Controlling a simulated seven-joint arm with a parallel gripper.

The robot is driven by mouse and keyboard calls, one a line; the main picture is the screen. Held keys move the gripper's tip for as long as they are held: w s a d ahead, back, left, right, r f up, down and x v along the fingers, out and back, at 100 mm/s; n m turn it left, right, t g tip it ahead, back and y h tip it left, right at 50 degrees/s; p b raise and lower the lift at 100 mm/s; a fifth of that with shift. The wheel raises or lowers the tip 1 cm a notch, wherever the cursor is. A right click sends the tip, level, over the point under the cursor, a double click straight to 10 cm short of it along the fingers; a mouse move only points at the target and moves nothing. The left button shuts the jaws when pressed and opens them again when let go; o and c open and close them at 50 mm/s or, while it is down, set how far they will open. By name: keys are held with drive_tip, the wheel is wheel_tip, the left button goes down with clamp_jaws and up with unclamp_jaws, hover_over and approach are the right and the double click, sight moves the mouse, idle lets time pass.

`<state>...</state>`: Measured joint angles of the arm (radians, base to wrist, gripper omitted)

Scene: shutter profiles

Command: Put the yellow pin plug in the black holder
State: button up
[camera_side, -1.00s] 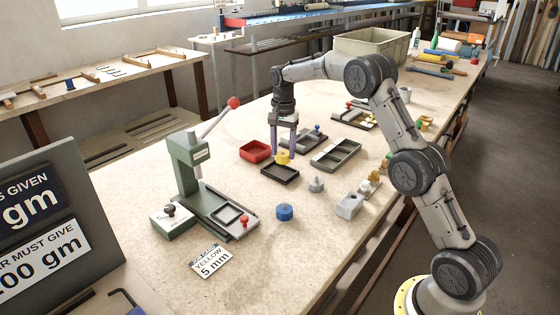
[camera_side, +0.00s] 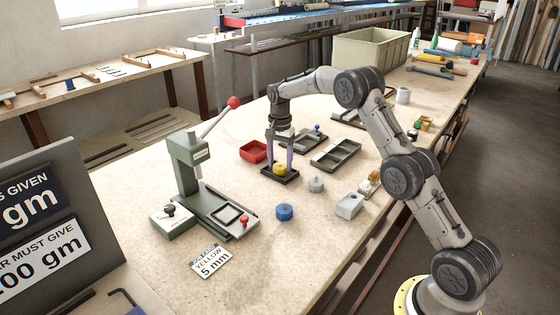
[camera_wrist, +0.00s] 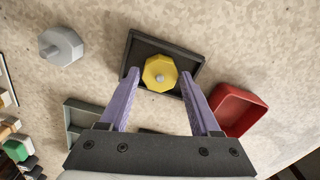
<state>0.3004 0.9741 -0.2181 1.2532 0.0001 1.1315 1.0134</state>
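The yellow pin plug (camera_side: 280,169), an eight-sided disc with a pale pin on top, sits inside the black holder (camera_side: 293,179), a shallow square tray. In the wrist view the plug (camera_wrist: 155,80) lies within the holder's rim (camera_wrist: 190,53), apart from its walls on the sides I can see. My gripper (camera_side: 280,158) is straight above the holder with its purple fingers pointing down. In the wrist view my gripper (camera_wrist: 160,76) is open, one finger on each side of the plug, with a small gap to each.
A red tray (camera_side: 253,151) stands close left of the holder; a grey divided tray (camera_side: 335,154) is to the right. A grey plug (camera_side: 316,184) and a blue plug (camera_side: 284,212) are nearer the front. A green press (camera_side: 190,170) stands to the left.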

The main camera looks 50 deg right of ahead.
sight(280, 165)
drive_tip(key=shift+o, duration=1.4)
drive_tip(key=shift+r, duration=0.1)
wheel_tip(280, 165, up, 12)
drive_tip(key=s+a+r+n+t, duration=0.1)
drive_tip(key=s+a+r+n, duration=0.3)
drive_tip(key=s+a+r, duration=0.3)
drive_tip(key=s+a+r+n+t, duration=0.2)
drive_tip(key=s+a+r+n, duration=0.15)
drive_tip(key=s+r, duration=0.45)
drive_tip(key=s+a+f+n+t, duration=0.1)
drive_tip(key=s+a+f+n, duration=0.1)
drive_tip(key=s, duration=0.6)
drive_tip(key=s+a+f+n, duration=0.2)
drive_tip(key=s+f+n, duration=0.1)
drive_tip(key=s, duration=0.4)
drive_tip(key=s+a+f+n+t, duration=0.1)
drive_tip(key=s+a+f+n, duration=0.1)
drive_tip(key=s+f, duration=0.3)
drive_tip(key=s, duration=0.3)
drive_tip(key=shift+s+a+t, duration=0.25)
drive_tip(key=shift+s+t, duration=0.05)
drive_tip(key=shift+n, duration=0.25)
